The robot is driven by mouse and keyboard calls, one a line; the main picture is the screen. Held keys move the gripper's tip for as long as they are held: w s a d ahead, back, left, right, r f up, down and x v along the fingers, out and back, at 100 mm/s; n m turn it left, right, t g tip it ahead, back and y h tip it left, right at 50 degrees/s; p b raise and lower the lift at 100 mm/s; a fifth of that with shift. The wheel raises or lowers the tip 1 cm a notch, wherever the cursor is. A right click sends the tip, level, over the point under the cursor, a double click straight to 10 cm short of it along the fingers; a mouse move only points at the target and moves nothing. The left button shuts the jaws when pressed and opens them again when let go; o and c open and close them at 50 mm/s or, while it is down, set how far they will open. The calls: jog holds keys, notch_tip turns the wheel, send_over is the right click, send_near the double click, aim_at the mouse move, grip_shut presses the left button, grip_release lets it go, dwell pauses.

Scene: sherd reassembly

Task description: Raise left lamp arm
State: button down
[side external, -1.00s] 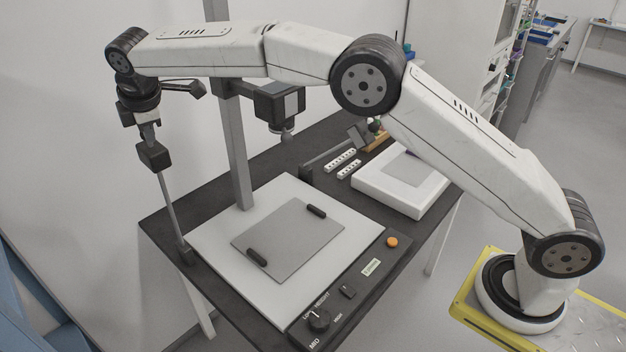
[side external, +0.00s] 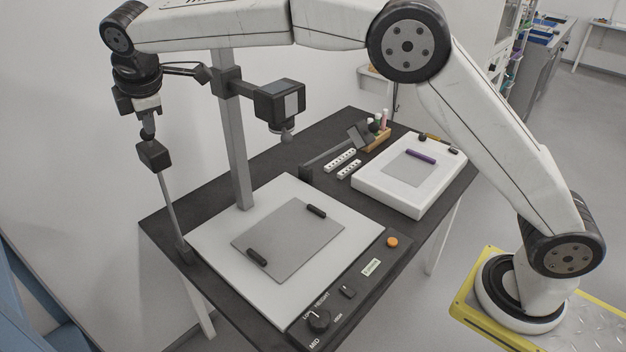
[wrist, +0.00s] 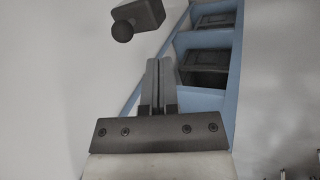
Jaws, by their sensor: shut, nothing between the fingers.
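The left lamp arm is a thin grey rod (side external: 171,208) rising from the table's left edge, leaning to the left, with a dark box-shaped lamp head (side external: 154,156) at its top. My gripper (side external: 148,130) hangs just above this head in the side view; I cannot tell whether they touch. In the wrist view my gripper's fingers (wrist: 161,64) are together with nothing between them. A dark head with a round knob (wrist: 138,18) shows beyond the fingertips, up and to the left, apart from them in the picture.
A grey column (side external: 232,140) carries a second dark head (side external: 280,102) to the right. A white panel with a grey plate (side external: 288,240), a dial (side external: 318,320) and an orange button (side external: 392,242) lies below. A light box (side external: 375,190) is at the right. Blue shelving (wrist: 205,100) shows in the wrist view.

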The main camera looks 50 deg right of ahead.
jog(key=w+v, duration=0.1)
jog(key=v, duration=0.5)
jog(key=shift+r, duration=0.35)
jog(key=s+d+f+m+g, duration=0.2)
jog(key=s+d+f+m, duration=0.9)
jog(key=s+d+f, duration=0.8)
jog(key=s+d+f+m, duration=0.2)
jog(key=s, duration=0.3)
jog(key=s+d+f+m, duration=0.2)
jog(key=s+d, duration=0.1)
jog(key=s, duration=0.2)
jog(key=shift+s+f+m+y, duration=0.25)
jog(key=shift+f+m+y, duration=0.05)
jog(key=shift+y, duration=0.1)
